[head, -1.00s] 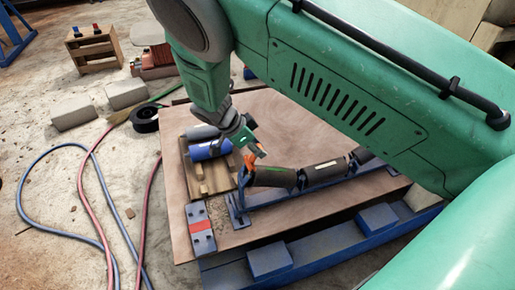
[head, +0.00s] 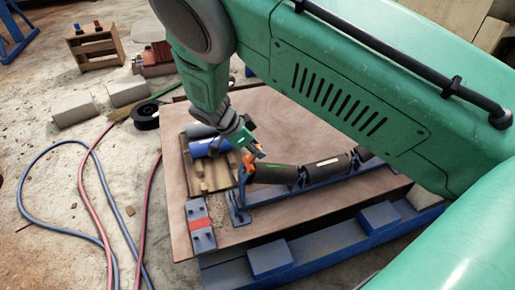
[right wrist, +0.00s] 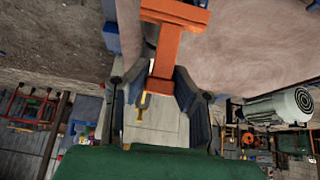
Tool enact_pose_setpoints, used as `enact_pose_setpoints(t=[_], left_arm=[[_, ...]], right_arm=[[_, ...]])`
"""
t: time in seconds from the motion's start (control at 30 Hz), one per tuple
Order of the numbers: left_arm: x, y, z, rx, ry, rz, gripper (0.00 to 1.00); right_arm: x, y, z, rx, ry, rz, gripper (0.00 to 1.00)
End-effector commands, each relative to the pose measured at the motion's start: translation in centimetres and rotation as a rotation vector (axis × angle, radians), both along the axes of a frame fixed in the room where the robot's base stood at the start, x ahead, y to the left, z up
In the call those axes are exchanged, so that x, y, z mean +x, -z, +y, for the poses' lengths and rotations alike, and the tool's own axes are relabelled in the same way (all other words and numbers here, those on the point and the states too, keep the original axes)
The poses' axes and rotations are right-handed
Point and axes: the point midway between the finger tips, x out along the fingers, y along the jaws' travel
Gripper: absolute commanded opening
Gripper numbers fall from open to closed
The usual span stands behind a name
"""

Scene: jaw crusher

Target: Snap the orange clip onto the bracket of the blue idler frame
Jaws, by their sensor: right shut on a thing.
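The orange clip (head: 249,161) is at the left end of the blue idler frame (head: 290,190), beside the end of the near dark roller. I cannot tell whether it touches the bracket (head: 239,208). My right gripper (head: 250,146) is shut on the clip, above that frame end. In the right wrist view the clip (right wrist: 175,42) stands out beyond the fingertips of my right gripper (right wrist: 164,82), with its wide bar farthest out. The bracket is not clear in that view. My left gripper is not in view.
Dark rollers (head: 275,174) lie along the frame on a brown board (head: 285,128). A wooden pallet (head: 212,178) with a blue roller (head: 208,148) stands left of the clip. Hoses cross the floor at left.

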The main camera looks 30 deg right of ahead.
Motion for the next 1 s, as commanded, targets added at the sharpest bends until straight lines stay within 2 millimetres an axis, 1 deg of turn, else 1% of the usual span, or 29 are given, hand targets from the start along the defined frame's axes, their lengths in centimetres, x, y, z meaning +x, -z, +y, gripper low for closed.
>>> enact_pose_setpoints(t=[0.47,0.5,0.53,0.87,1.0], left_arm=[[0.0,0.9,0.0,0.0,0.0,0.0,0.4],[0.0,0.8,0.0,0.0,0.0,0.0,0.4],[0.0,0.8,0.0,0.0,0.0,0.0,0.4],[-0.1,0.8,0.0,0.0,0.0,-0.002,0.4],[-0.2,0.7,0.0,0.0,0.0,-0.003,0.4]], right_arm=[[0.2,1.1,0.7,0.002,-0.001,-0.001,0.0],[0.2,1.0,0.7,0.002,-0.002,-0.002,0.33],[0.2,1.0,0.6,0.002,-0.001,-0.002,0.43],[0.2,0.9,0.6,0.001,-0.001,-0.001,0.43],[0.4,-0.1,1.3,0.001,-0.002,-0.003,0.43]])
